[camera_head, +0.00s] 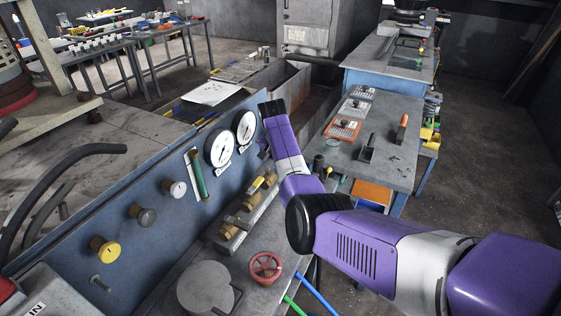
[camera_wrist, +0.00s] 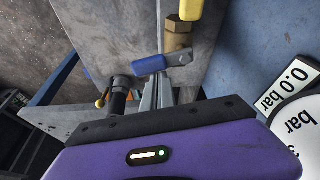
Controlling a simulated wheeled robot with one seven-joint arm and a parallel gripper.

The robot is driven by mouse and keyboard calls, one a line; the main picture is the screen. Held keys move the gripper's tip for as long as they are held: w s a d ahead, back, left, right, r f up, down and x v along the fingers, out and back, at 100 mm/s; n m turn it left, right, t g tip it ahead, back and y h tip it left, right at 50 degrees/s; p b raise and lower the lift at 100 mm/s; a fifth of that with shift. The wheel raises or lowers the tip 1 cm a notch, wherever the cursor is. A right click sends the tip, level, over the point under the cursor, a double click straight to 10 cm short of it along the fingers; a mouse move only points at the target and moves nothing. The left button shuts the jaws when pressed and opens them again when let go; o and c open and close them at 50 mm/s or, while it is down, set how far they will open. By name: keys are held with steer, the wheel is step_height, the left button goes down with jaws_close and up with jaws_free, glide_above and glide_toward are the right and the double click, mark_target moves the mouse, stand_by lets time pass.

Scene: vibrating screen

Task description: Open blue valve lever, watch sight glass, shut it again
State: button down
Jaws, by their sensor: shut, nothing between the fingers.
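My gripper (camera_wrist: 161,82) is in the wrist view, its grey fingers together and empty. The blue valve lever (camera_wrist: 150,65) shows just beyond the fingertips; I cannot tell whether they touch it. It joins a brass valve body (camera_wrist: 178,35) through a metal plate. In the head view several brass valves (camera_head: 228,231) stand on a block at the foot of the blue panel, but I cannot make out the blue lever there. The sight glass is likely the upright green tube (camera_head: 196,174) on the panel. My purple arm hides the gripper in the head view.
Two white dial gauges (camera_head: 219,148) are on the panel, close to my forearm. One gauge's edge and a "0.0 bar" label (camera_wrist: 288,85) show in the wrist view. A yellow lever (camera_wrist: 190,9) is beside the blue one.

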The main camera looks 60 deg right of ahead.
steer(key=shift+s+a+m, duration=0.25)
steer(key=shift+a+m, duration=0.05)
steer(key=shift+m, duration=0.2)
steer(key=shift+a, duration=0.1)
stand_by(0.4)
